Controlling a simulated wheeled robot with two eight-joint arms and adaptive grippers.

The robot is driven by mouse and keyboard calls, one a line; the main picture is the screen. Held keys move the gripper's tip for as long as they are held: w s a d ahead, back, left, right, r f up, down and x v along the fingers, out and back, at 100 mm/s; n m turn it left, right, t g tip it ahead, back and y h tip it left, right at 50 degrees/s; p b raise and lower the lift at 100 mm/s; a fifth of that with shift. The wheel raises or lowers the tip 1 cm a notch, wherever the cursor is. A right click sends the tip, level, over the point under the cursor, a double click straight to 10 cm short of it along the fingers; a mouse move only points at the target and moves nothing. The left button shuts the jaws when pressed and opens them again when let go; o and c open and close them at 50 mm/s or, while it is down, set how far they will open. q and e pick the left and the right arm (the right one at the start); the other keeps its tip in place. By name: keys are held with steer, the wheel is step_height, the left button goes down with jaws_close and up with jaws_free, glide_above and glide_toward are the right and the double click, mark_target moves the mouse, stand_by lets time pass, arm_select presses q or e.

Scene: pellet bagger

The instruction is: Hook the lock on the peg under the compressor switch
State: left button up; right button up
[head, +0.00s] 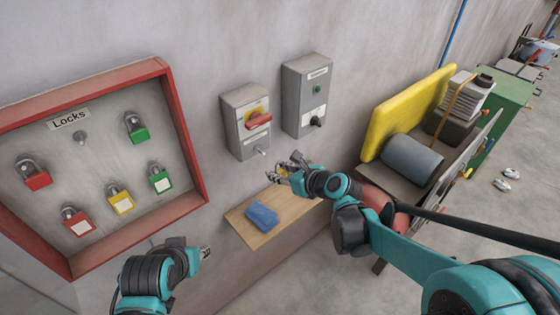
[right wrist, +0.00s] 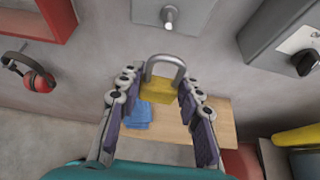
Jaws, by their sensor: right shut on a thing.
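My right gripper (head: 286,171) is shut on a yellow padlock (right wrist: 156,92), its fingers on both sides of the body. The grey shackle stands upward in the right wrist view. In the head view the lock is small and partly hidden by the fingers. A switch box with a red handle on yellow (head: 258,121) hangs on the wall; its label is too small to read. A short metal peg (head: 261,151) sticks out under it, also seen in the right wrist view (right wrist: 169,16). The lock is apart from the peg, below it. My left gripper (head: 205,252) is low at the left, its jaws unclear.
A second grey box (head: 306,95) with a black knob is to the right. A red-framed lock board (head: 188,135) holds several locks and a bare peg (head: 80,137). Below, a wooden shelf (head: 292,216) carries a blue cloth (head: 261,216). A yellow-guarded machine (head: 408,110) stands right.

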steer(key=shift+w+a+f, duration=0.1)
steer(key=shift+w+a, duration=0.1)
steer(key=shift+w, duration=0.15)
steer(key=w+a+f+b, duration=0.1)
steer(key=w+a, duration=0.3)
steer(key=w, duration=0.2)
steer(key=shift+a+b, duration=0.25)
steer(key=shift+b, duration=0.05)
steer(key=shift+w+f+b, duration=0.1)
steer(key=shift+b, duration=0.2)
steer(key=shift+w+a, duration=0.15)
stand_by(0.6)
steer(key=o, duration=1.1)
steer(key=shift+o, duration=0.7)
steer(key=shift+w+a+f, duration=0.1)
steer(key=shift+w, duration=0.1)
